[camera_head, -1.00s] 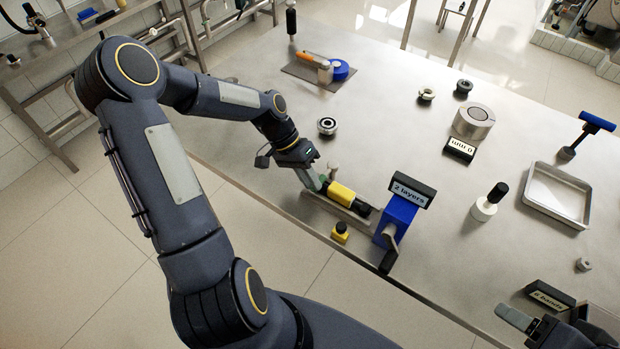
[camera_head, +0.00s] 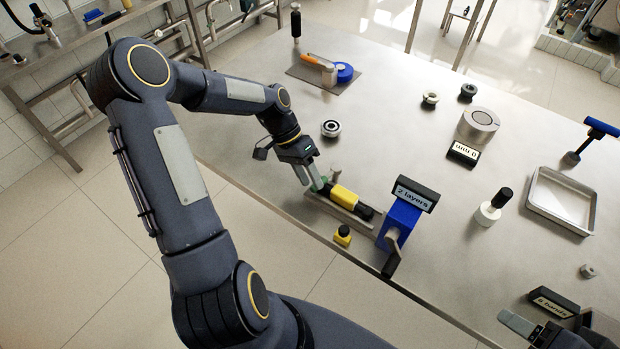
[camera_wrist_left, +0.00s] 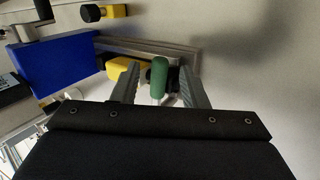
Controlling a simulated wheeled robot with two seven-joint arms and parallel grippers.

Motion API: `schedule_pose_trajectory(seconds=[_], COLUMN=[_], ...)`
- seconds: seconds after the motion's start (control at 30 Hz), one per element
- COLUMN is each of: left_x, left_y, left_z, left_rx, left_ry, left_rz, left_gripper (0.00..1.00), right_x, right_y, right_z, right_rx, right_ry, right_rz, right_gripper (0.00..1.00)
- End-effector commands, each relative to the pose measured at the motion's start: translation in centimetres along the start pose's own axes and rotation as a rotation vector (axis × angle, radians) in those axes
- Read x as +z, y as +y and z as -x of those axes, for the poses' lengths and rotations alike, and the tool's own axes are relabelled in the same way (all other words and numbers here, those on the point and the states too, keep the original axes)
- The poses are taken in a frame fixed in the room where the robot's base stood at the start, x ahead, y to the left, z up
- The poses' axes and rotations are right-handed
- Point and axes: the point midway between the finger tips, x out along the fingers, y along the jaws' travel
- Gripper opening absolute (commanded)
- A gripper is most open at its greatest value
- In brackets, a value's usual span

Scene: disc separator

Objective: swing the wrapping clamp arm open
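The wrapping fixture lies along the table's near edge. It has a yellow and black cylinder (camera_head: 344,196) on a grey rail and a blue block (camera_head: 398,222) with a "2 layers" display (camera_head: 412,195) at its right end. My left gripper (camera_head: 314,180) is low over the fixture's left end. In the left wrist view, a green upright handle (camera_wrist_left: 159,77) stands between the open fingers (camera_wrist_left: 160,88), with gaps on both sides. I cannot tell whether it belongs to the clamp arm. My right gripper (camera_head: 545,328) is partly cut off at the lower right; its opening is unclear.
A yellow button box (camera_head: 342,236) sits at the near edge. A black-ringed disc (camera_head: 331,128) lies beyond the fixture. A white bottle with a black top (camera_head: 493,207), a metal tray (camera_head: 533,208) and a round metal scale (camera_head: 479,124) stand to the right. The middle of the table is clear.

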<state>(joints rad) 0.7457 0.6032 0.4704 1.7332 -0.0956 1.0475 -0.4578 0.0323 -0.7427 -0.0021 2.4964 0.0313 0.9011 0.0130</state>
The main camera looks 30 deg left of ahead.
Motion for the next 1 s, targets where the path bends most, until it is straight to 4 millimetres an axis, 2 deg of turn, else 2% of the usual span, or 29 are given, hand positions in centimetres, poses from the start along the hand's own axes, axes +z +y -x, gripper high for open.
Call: schedule_pose_trajectory(seconds=[0.2,0.4,0.77,0.87,1.0], left_x=[-0.1,0.0,0.0,-0.1,-0.7], left_y=[-0.2,-0.1,0.0,0.2,2.0], left_z=[3.7,6.3,7.1,6.9,5.3], left_rx=[-0.005,-0.002,0.0,-0.004,-0.06], left_ry=[0.005,0.003,0.0,-0.01,-0.099], left_rz=[0.0,0.001,0.0,-0.003,-0.022], left_gripper=[0.4,0.4,0.4,0.27,0.08], right_x=[0.3,0.5,0.5,0.6,1.0], right_y=[0.3,0.5,0.5,0.5,0.9], right_z=[-0.7,-1.0,-1.0,-1.1,-1.9], right_rx=[0.0,0.0,0.0,0.0,0.0], right_ry=[0.0,0.0,0.0,0.0,0.0], right_rz=[0.0,0.0,0.0,0.0,0.0], right_gripper=[0.67,0.67,0.67,0.67,0.67])
